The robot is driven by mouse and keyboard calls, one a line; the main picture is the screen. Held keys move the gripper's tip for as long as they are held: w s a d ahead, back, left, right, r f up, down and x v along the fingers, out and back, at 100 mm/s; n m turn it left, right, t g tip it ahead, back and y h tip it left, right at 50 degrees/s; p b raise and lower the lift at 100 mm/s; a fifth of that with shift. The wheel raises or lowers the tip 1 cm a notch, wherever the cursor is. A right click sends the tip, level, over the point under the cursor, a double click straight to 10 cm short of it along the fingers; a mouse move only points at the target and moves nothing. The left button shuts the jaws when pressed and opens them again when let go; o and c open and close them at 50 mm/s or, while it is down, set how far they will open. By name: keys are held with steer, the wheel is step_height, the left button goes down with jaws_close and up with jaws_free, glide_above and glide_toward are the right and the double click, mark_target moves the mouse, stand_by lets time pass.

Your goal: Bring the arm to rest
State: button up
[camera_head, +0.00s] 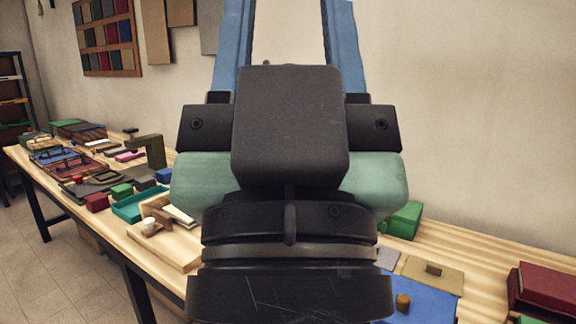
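My gripper (289,20) fills the middle of the head view, seen from behind, with its dark body and two blue fingers pointing up. The fingers stand well apart, and bare wall shows between them. Their tips are cut off by the top edge, and I see nothing held in the visible gap. My arm is raised in front of the workbench (478,242) and hides its middle part. I cannot tell from this single frame whether the arm is moving.
The bench's left part holds a teal tray (131,209), a wooden tray (177,255) and several small blocks and books. On the right lie a green box (405,219), a blue panel (428,304) and a dark red box (545,288). A swatch board (107,38) hangs behind.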

step_height(320, 180, up, 17)
steer(key=p, duration=1.5)
